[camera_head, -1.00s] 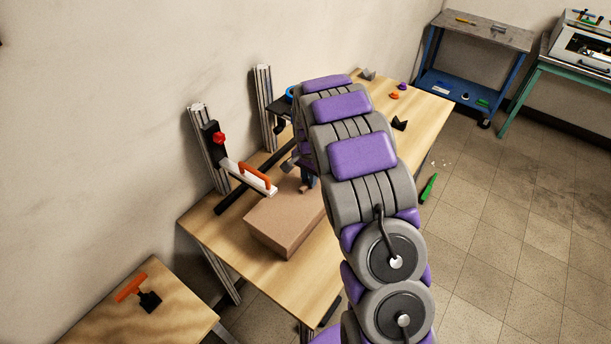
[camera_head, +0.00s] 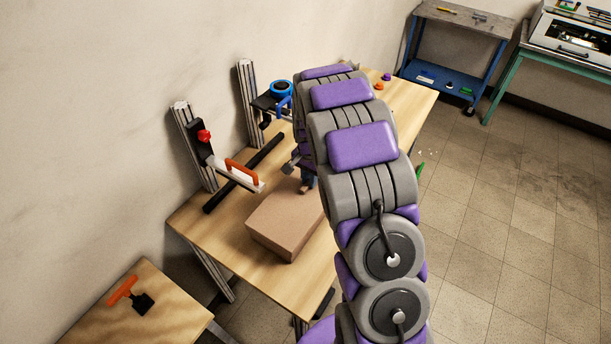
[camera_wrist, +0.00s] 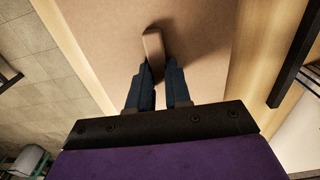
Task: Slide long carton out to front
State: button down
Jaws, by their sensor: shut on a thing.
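The long carton is a plain brown box (camera_head: 285,225) lying flat on the wooden table, near its front edge. My arm hides its far right part. My gripper (camera_head: 308,180) is at the carton's top, partly hidden by my arm. In the wrist view the carton's brown top (camera_wrist: 200,40) fills the middle, and my gripper (camera_wrist: 160,72) is shut on a small tan tab (camera_wrist: 153,43) standing up from it. The lower part of the tab is hidden between the dark fingers.
Behind the carton are a dark rod (camera_head: 225,193), a white bar with an orange handle (camera_head: 240,172) and upright metal posts (camera_head: 190,140) by the wall. A smaller table (camera_head: 170,315) with an orange-handled tool (camera_head: 135,295) stands at lower left. Tiled floor (camera_head: 480,230) is open at right.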

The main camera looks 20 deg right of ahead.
jog(key=shift+s+d, duration=0.6)
jog(key=shift+s, duration=0.25)
jog(key=shift+s+d, duration=0.6)
jog(key=shift+s, duration=0.25)
jog(key=shift+s+d, duration=0.6)
jog(key=shift+s, duration=0.25)
jog(key=c, duration=1)
grip_release()
jog(key=shift+r+p, duration=1.15)
jog(key=shift+r, duration=7.55)
